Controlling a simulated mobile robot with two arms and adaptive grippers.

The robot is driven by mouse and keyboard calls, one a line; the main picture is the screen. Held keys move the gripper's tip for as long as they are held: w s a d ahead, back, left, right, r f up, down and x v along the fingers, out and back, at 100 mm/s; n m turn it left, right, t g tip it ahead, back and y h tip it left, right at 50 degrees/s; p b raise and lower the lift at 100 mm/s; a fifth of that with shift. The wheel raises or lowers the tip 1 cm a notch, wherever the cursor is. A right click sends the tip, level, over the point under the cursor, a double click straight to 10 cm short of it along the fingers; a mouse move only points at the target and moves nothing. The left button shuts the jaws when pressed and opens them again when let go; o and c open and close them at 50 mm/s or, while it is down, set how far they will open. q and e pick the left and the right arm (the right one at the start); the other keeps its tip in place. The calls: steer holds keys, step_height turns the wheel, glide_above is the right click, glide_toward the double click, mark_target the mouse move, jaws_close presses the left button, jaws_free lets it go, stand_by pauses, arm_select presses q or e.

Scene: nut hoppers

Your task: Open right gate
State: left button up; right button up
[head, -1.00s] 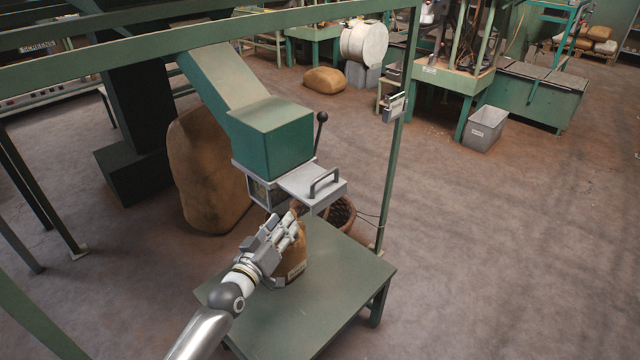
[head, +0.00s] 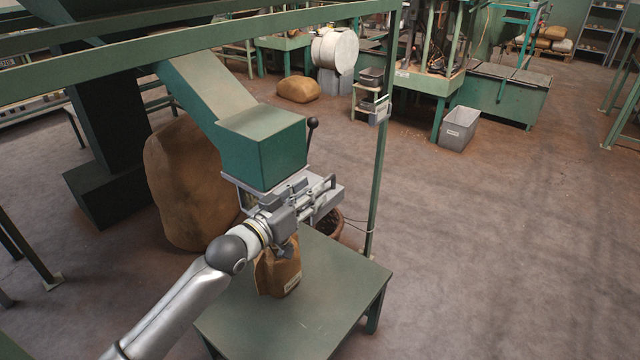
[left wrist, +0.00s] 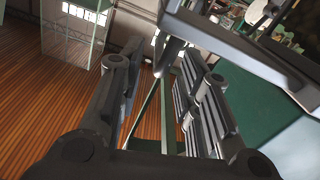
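The gate is a grey metal plate (head: 335,196) with a raised handle (head: 328,183), under the green hopper box (head: 262,148). My left gripper (head: 308,198) is at the handle and covers much of the plate in the head view. In the left wrist view the fingers of my left gripper (left wrist: 160,105) stand apart. My right gripper is in neither view.
A small brown sack (head: 278,272) stands on the green table (head: 320,300) below my left gripper. A black-knobbed lever (head: 312,126) rises beside the hopper box. A green post (head: 380,180) stands right of the gate. A large sack (head: 185,185) stands behind.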

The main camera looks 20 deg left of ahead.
arm_select(q)
steer(key=shift+x, duration=2.15)
jaws_close()
